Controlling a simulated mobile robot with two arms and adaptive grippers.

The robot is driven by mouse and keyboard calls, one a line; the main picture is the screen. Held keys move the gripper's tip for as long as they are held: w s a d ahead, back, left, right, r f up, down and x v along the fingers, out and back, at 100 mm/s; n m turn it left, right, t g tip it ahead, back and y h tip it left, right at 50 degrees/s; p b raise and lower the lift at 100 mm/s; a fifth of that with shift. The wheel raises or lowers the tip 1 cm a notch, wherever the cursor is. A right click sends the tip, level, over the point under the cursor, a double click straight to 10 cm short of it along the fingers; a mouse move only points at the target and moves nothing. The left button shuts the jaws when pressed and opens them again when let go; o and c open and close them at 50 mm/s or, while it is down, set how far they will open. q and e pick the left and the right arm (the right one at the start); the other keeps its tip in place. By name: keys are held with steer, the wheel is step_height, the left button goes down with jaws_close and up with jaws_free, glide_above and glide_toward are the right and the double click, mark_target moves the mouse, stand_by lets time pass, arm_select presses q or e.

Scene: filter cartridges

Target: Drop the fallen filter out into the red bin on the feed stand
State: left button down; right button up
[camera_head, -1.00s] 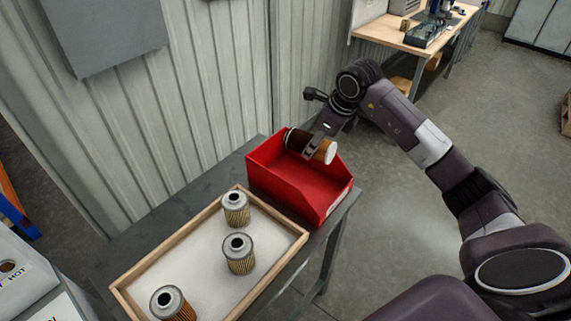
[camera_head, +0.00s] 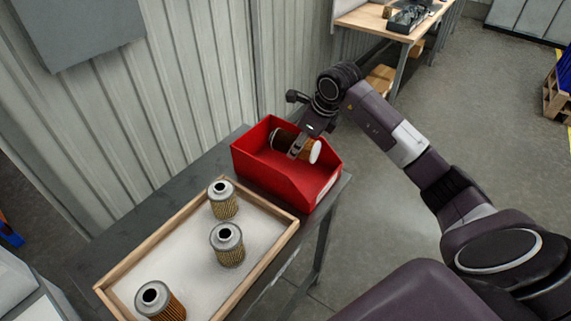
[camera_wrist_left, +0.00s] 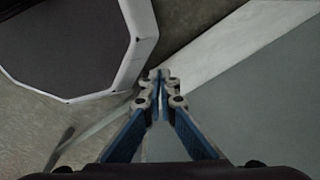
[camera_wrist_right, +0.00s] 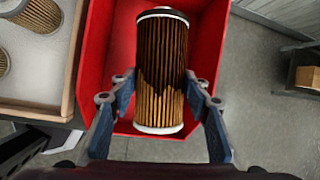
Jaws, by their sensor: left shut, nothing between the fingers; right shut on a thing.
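The filter (camera_head: 311,151) is held on its side by my right gripper (camera_head: 297,147), partly down inside the red bin (camera_head: 315,187) on the stand. In the right wrist view the filter (camera_wrist_right: 161,60) has brown pleats with a dark stain and pale end caps. The fingers of my right gripper (camera_wrist_right: 161,97) close on its two sides, with the red bin (camera_wrist_right: 93,65) behind it. Whether the filter touches the bin floor is hidden. My left gripper (camera_wrist_left: 159,76) shows only in the left wrist view, shut and empty, away from the bin.
A wooden-rimmed tray (camera_head: 270,256) beside the bin holds three upright filters, one of them (camera_head: 227,244) near its middle. The grey stand (camera_head: 130,213) has a corrugated wall behind it. A workbench (camera_head: 362,19) stands farther back.

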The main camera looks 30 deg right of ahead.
steer(key=o, duration=1.3)
steer(key=shift+s+d+r, duration=0.1)
steer(key=shift+s+r, duration=0.05)
steer(key=shift+r, duration=0.4)
steer(key=v, duration=1.1)
arm_select(q)
steer(key=shift+s, duration=0.7)
arm_select(e)
steer(key=shift+f, duration=0.15)
